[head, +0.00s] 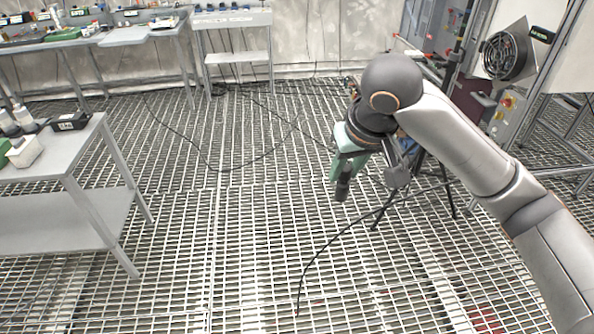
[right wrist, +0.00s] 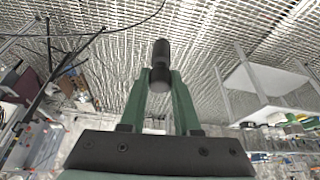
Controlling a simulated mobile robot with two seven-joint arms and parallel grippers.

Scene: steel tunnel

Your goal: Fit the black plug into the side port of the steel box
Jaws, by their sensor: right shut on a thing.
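My right gripper (head: 343,172) comes in from the right and hangs over the grated floor, its green fingers pointing down. In the right wrist view, its two green fingers (right wrist: 160,82) are closed on the black plug (right wrist: 161,52), which sticks out past the fingertips. In the head view the plug (head: 342,190) shows as a dark end below the fingers. A small grey box-like part (head: 398,174) shows just right of the gripper, near a black-legged stand. I cannot tell if it is the steel box, and no side port is visible. My left gripper is not in view.
A grey table (head: 62,160) with small items stands at the left. Workbenches (head: 92,38) line the back wall. A fan unit (head: 509,52) and a control box with a red button (head: 508,102) are at the right. A black cable (head: 311,262) lies across the floor grating.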

